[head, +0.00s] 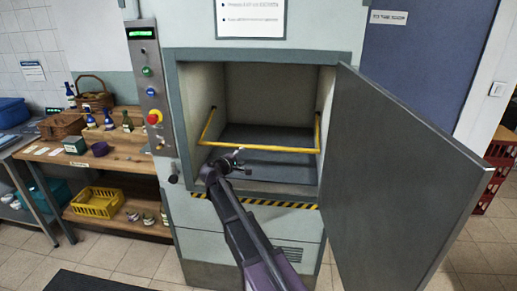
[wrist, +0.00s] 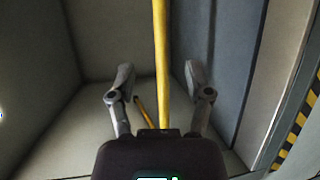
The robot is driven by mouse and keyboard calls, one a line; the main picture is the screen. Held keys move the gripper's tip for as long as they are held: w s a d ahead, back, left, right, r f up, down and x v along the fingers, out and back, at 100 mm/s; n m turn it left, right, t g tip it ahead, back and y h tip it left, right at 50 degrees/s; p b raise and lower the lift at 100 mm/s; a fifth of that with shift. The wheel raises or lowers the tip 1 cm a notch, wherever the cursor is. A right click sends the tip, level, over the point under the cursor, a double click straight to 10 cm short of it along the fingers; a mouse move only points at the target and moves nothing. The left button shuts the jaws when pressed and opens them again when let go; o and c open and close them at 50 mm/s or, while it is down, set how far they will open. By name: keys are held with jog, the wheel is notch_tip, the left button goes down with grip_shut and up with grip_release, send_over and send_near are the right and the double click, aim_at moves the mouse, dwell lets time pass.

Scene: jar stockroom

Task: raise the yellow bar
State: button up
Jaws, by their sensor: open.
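The yellow bar (head: 272,150) is a U-shaped rail lying low across the front of an open lift compartment (head: 205,55), with a side arm rising at each end. My gripper (head: 232,159) is at the compartment mouth, near the left part of the bar. In the wrist view the bar (wrist: 160,50) runs between the two spread fingers of my gripper (wrist: 159,78), with a gap on each side. A shorter yellow piece (wrist: 142,114) shows lower, beside the left finger. The fingers are open and not closed on the bar.
A grey door (head: 400,185) stands wide open at the right. A control panel (head: 148,85) with a red knob is on the left post. A wooden shelf (head: 120,160) with bottles and baskets stands at the left. Red crates (head: 497,165) are at the far right.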

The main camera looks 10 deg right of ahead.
aim_at(257, 148)
jog(key=shift+w+d, duration=0.1)
jog(key=shift+w, duration=0.05)
jog(key=b+x, duration=0.2)
jog(key=x, duration=1.1)
jog(key=shift+w+d, duration=0.15)
grip_shut()
